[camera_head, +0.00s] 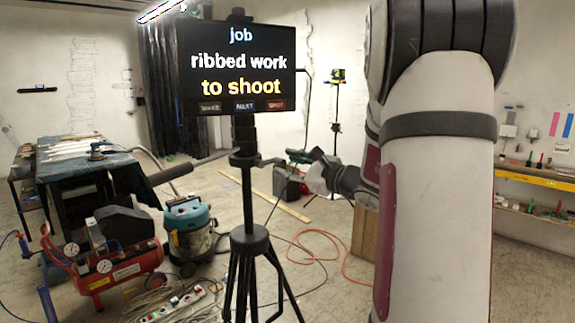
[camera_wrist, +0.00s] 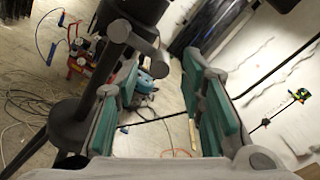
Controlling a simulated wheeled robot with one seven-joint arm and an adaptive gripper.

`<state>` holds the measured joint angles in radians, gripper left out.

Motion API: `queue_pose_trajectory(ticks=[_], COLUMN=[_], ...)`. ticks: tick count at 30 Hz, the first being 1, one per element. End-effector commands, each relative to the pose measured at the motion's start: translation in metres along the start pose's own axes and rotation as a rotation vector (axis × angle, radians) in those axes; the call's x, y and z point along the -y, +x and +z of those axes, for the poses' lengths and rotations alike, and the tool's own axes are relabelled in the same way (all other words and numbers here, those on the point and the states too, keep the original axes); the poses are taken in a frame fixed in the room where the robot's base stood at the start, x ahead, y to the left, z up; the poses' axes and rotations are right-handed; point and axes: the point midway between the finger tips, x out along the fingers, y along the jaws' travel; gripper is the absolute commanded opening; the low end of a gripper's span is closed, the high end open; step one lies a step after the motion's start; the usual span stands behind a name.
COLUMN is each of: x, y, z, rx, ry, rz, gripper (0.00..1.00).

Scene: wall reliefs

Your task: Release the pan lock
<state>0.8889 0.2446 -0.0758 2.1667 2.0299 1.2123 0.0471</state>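A black tripod (camera_head: 249,238) carries a screen reading "job ribbed work to shoot". A small grey lever (camera_head: 268,161), apparently the pan lock, sticks out to the right from the tripod head below the screen. A longer pan handle (camera_head: 178,173) slopes down to the left. My gripper (camera_head: 298,164) is just right of the lever, partly hidden by my arm. In the wrist view, my gripper (camera_wrist: 163,85) is open, its teal pads wide apart. The lever (camera_wrist: 143,46) reaches from the tripod head toward the space between the fingertips; contact is not clear.
A red compressor (camera_head: 118,270), a blue-lidded vacuum (camera_head: 188,225) and a draped table (camera_head: 85,165) stand left. An orange hose (camera_head: 330,240) and cables lie on the floor. A power strip (camera_head: 185,303) is near the tripod legs. Shelves (camera_head: 540,185) line the right wall.

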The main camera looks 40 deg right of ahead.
Motion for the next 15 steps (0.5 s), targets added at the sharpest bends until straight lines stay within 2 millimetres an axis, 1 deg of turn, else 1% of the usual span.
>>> queue_pose_trajectory(ticks=[9, 12, 15], x=[0.001, 0.001, 0.001], y=[-0.062, -0.081, -0.095], z=[-0.001, 0.000, 0.000], rx=[-0.004, -0.003, -0.002], ry=[0.000, 0.000, 0.000], rz=[-0.005, -0.004, -0.003], gripper=[0.36, 0.36, 0.36])
